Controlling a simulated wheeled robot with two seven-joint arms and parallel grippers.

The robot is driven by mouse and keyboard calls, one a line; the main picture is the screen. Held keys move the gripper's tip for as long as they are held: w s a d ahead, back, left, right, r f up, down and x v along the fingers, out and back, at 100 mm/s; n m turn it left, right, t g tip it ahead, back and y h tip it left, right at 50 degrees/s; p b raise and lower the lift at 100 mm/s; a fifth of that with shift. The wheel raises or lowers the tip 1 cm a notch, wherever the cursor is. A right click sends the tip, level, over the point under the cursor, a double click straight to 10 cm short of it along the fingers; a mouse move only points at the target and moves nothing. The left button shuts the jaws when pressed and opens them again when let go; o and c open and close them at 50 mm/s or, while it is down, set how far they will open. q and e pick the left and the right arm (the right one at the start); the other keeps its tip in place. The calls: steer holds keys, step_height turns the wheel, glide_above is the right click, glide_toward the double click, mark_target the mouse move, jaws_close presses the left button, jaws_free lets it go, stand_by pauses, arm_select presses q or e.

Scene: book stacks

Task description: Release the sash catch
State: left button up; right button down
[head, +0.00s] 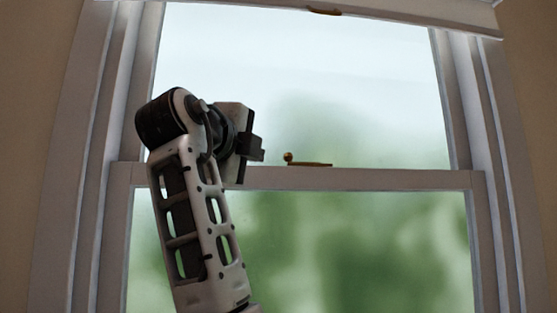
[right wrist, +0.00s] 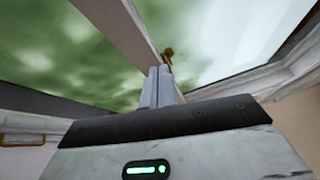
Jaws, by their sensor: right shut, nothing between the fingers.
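The sash catch (head: 312,164) is a small brass piece with a round knob at its left end. It sits on top of the window's meeting rail (head: 400,179). My right gripper (head: 257,152) is shut and empty, a short way left of the knob in the head view. In the right wrist view, the shut fingers (right wrist: 160,85) point toward the catch (right wrist: 169,54), which shows just beyond their tips. Part of the catch is hidden there, and I cannot tell whether the fingers touch it. My left gripper is in neither view.
The window frame (head: 490,150) borders the glass on both sides. A white sash edge with a brass fitting (head: 323,12) crosses the top of the head view. In the right wrist view a brass handle (right wrist: 22,140) shows at lower left. Space right of the catch is clear.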

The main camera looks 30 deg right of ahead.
steer(key=a, duration=0.3)
steer(key=shift+s+a, duration=0.2)
stand_by(0.4)
